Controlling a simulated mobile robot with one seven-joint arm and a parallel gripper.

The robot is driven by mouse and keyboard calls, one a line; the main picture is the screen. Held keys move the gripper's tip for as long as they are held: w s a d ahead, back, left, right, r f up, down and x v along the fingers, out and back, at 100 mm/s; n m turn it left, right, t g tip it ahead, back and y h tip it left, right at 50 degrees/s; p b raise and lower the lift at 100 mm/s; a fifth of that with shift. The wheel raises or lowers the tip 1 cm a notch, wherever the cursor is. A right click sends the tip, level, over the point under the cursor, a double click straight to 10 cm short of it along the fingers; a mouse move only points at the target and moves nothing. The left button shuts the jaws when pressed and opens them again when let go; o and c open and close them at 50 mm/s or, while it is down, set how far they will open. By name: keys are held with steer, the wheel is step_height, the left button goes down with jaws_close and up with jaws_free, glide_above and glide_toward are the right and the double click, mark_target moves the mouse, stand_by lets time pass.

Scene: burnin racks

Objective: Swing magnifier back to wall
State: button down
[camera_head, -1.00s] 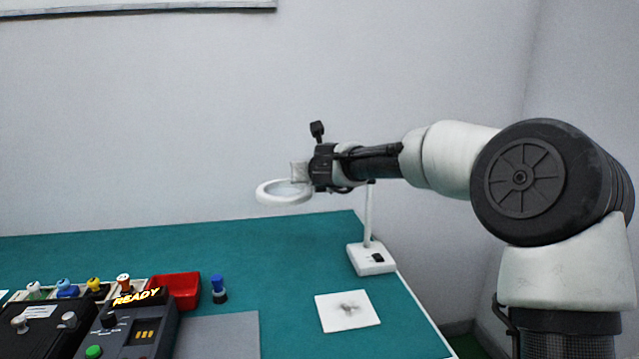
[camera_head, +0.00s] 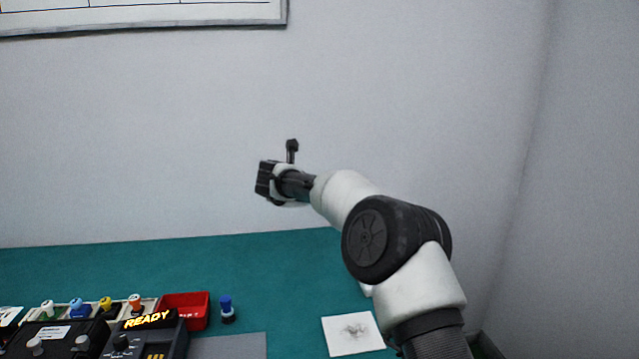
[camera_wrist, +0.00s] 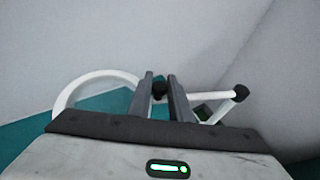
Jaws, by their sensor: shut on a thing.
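The magnifier has a white ring head, which shows in the wrist view (camera_wrist: 66,100) to the left of the fingers. My gripper (camera_wrist: 165,92) is shut on the magnifier at a dark joint between its fingers. A white arm runs right from there to a black elbow knob, and a post drops towards the base. In the head view my gripper (camera_head: 268,178) is in front of the wall (camera_head: 160,120), above the back of the table. There my arm hides nearly all of the magnifier; the gap between ring and wall cannot be judged.
The green table (camera_head: 275,265) is clear at its back. A red bin (camera_head: 190,309), a blue-topped piece (camera_head: 227,308) and a unit lit READY (camera_head: 147,322) stand at front left. A white card (camera_head: 352,335) lies near my arm. A side wall (camera_head: 580,150) rises at right.

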steer(key=shift+r, duration=0.2)
steer(key=c, duration=1.6)
jaws_free()
steer(key=shift+w+f, duration=0.15)
steer(key=shift+w, duration=0.05)
steer(key=shift+s, duration=0.1)
steer(key=b+v, duration=0.1)
steer(key=v, duration=1.6)
steer(key=shift+s, duration=0.25)
